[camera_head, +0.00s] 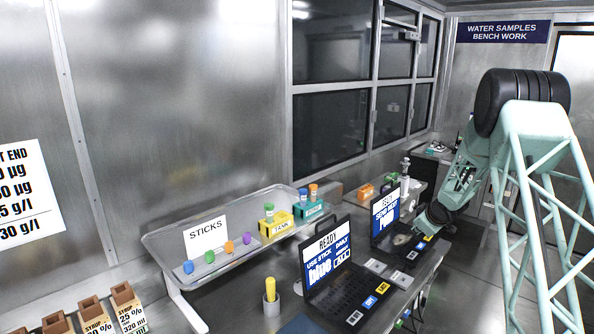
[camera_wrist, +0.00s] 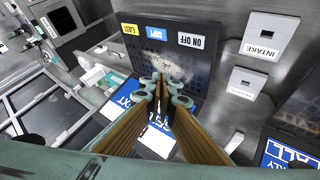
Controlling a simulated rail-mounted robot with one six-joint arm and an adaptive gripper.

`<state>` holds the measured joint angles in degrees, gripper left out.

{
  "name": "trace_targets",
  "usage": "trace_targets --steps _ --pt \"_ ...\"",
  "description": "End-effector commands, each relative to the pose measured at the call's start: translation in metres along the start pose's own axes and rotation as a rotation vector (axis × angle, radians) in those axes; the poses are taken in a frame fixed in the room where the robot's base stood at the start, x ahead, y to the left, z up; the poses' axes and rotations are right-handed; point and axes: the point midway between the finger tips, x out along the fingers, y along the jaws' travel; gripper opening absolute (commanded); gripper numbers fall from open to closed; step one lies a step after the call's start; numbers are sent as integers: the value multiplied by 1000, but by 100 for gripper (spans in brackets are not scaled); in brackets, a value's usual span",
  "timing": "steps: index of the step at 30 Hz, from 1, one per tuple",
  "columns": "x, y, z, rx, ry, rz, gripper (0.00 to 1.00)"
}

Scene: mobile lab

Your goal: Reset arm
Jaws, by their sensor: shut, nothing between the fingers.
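My arm (camera_head: 463,180) is pale green with dark joints and reaches down at the right of the head view, toward the far device. In the wrist view my gripper (camera_wrist: 166,84) has its fingertips together with nothing between them. Behind the fingertips in that view is a dark device panel (camera_wrist: 185,68) with EJECT, COPY and ON OFF labels. I cannot tell how far the fingertips are from the panel. In the head view the fingertips are too small to make out.
A near device (camera_head: 327,262) with a READY screen stands on the bench beside the far device (camera_head: 385,215). A tray with a STICKS sign (camera_head: 205,234) holds several coloured sticks.

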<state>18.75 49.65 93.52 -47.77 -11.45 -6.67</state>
Motion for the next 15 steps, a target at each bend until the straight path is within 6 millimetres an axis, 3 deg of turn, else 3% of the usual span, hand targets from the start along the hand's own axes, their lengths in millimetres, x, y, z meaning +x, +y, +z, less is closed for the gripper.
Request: trace_targets --steps 15 --pt "-105 13 -37 75 -64 36 0"
